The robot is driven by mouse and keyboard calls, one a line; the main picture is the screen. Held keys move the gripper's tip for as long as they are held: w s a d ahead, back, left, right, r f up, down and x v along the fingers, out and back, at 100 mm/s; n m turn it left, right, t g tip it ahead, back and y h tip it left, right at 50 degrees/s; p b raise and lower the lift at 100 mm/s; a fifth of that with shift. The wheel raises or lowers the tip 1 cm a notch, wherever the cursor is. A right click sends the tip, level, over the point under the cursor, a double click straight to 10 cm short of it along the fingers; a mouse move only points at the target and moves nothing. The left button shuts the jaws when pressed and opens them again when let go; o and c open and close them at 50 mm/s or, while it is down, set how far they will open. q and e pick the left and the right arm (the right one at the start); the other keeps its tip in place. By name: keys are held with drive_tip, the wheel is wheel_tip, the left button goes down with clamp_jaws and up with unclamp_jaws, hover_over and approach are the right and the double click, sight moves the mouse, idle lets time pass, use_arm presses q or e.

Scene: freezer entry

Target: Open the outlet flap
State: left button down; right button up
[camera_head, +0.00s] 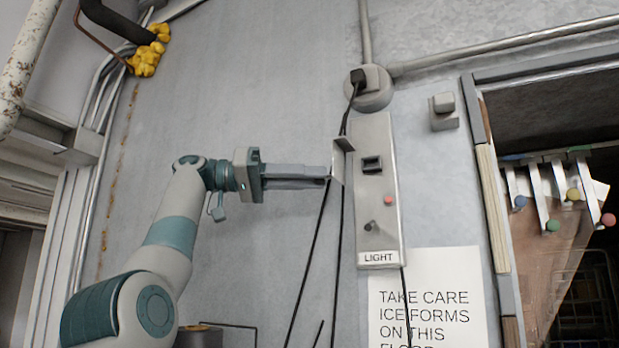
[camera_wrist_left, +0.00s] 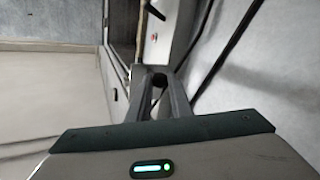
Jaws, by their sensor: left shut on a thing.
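The grey wall panel marked LIGHT (camera_head: 377,215) carries a dark square socket (camera_head: 372,165), a red light and a small black switch. A thin metal flap (camera_head: 338,165) stands out from the panel's left edge, beside the uncovered socket. My left gripper (camera_head: 328,176) comes in from the left, its fingers level and shut on the flap's edge. In the left wrist view the fingers (camera_wrist_left: 158,75) run close together toward the wall; the flap itself is hard to make out there.
Black cables (camera_head: 316,250) hang down the wall behind the gripper. A paper notice (camera_head: 428,300) is below the panel. A doorway with colored-knob hooks (camera_head: 573,194) opens at the right. Yellow foam (camera_head: 146,58) surrounds a pipe at the upper left.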

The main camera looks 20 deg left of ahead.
use_arm(q)
drive_tip(key=shift+r, duration=0.2)
drive_tip(key=c, duration=1.6)
unclamp_jaws()
drive_tip(key=shift+f, duration=0.1)
drive_tip(key=shift+a, duration=0.1)
drive_tip(key=v, duration=0.7)
drive_tip(key=shift+s+a, duration=0.15)
drive_tip(key=shift+f, duration=0.1)
